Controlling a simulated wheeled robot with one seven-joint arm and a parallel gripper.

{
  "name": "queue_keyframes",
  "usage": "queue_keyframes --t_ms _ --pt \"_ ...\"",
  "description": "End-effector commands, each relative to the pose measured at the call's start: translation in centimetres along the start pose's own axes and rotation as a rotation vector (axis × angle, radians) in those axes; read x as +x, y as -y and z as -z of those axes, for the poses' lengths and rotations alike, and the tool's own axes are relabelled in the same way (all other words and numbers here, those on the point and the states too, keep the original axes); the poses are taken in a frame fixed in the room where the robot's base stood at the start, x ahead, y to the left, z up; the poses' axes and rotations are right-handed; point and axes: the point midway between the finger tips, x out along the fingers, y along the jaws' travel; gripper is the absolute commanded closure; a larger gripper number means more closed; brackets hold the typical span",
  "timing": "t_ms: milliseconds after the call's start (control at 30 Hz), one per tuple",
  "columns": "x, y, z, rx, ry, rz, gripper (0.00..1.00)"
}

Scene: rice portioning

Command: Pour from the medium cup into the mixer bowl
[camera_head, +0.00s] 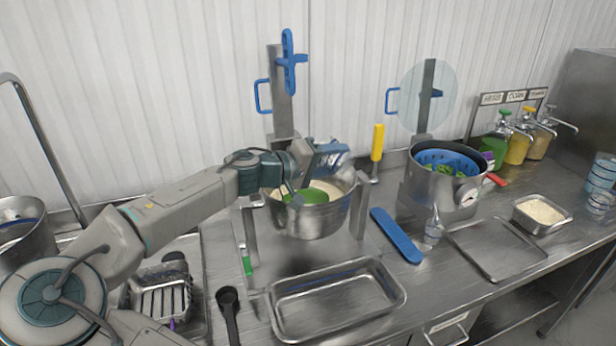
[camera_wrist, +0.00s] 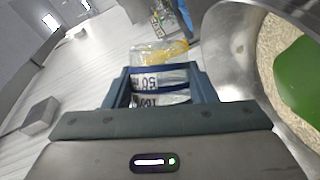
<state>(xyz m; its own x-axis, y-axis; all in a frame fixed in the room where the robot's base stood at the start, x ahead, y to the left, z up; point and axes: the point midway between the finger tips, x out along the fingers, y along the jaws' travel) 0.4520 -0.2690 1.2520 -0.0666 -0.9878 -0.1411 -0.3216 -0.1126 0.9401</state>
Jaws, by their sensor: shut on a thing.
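The mixer bowl (camera_head: 312,222) is a steel bowl at the back middle of the counter. It holds pale grains and a green piece (camera_head: 318,192); the grains and green piece also show at the right edge of the wrist view, inside the bowl wall (camera_wrist: 228,60). My gripper (camera_head: 330,155) is over the bowl's back rim. In the wrist view it is shut on a clear cup (camera_wrist: 160,80) with blue bands and upside-down number marks, with yellow stuff near its far end. I take this to be the medium cup. Its exact tilt and mouth are hard to tell.
An empty steel tray (camera_head: 335,300) lies in front of the bowl. To the right are a blue flat tool (camera_head: 396,236), a pot with a blue colander (camera_head: 440,185), a flat tray (camera_head: 495,250) and a grain pan (camera_head: 540,215). A yellow-handled tool (camera_head: 377,145) stands behind.

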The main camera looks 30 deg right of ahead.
Motion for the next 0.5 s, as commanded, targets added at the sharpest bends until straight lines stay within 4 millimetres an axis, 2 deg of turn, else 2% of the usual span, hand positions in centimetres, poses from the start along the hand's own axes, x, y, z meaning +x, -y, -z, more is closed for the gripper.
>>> queue_keyframes --t_ms 267,500 --pt "0.1 0.8 -0.3 0.119 0.000 0.057 0.77" --pt "0.5 2.5 -1.1 0.427 0.009 0.204 0.77"
